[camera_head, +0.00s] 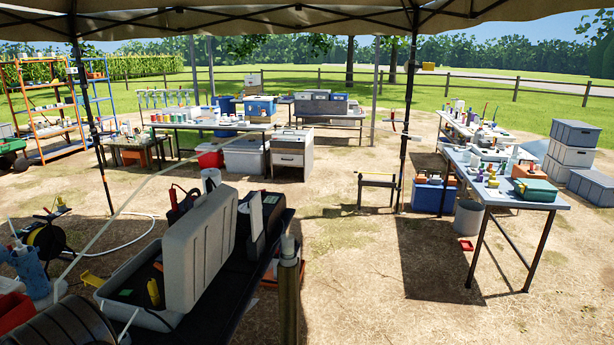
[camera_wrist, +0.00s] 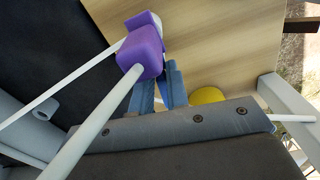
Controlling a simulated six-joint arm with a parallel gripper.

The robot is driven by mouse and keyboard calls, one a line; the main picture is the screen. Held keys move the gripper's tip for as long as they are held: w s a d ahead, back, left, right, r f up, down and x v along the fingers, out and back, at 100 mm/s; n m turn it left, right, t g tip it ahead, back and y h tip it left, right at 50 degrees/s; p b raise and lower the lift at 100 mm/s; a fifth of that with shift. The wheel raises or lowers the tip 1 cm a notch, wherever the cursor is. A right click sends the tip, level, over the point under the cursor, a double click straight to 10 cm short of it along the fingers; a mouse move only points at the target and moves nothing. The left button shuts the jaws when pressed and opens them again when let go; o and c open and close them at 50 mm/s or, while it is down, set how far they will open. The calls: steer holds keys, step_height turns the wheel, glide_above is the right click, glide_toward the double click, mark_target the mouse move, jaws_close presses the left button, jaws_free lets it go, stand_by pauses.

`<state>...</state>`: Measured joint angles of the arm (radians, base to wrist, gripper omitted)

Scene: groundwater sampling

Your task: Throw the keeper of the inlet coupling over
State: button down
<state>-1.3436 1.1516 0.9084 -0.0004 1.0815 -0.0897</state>
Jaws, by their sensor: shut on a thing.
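In the wrist view a purple block-shaped part (camera_wrist: 141,52) with a pale end sits at the upper middle, with white tubes running from it to the lower left. It looks like part of the inlet coupling; I cannot tell the keeper from the coupling's body. My gripper (camera_wrist: 160,80) reaches up from the grey mount with blue-grey fingers, shut on the purple part. The block hides the fingertips and the exact contact. In the head view I cannot make out my gripper or the coupling.
A yellow round thing (camera_wrist: 207,96) lies beside the fingers on a wood-coloured surface (camera_wrist: 215,40). In the head view an open grey case (camera_head: 200,255) stands on a dark bench, with a hose reel (camera_head: 45,242) to its left. Bare ground lies open right of the bench.

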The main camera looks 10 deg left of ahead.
steer(key=m, duration=0.8)
steer(key=shift+m, duration=0.4)
steer(key=m, duration=0.7)
steer(key=shift+m, duration=0.3)
steer(key=c, duration=1.4)
jaws_free()
steer(key=shift+d, duration=0.1)
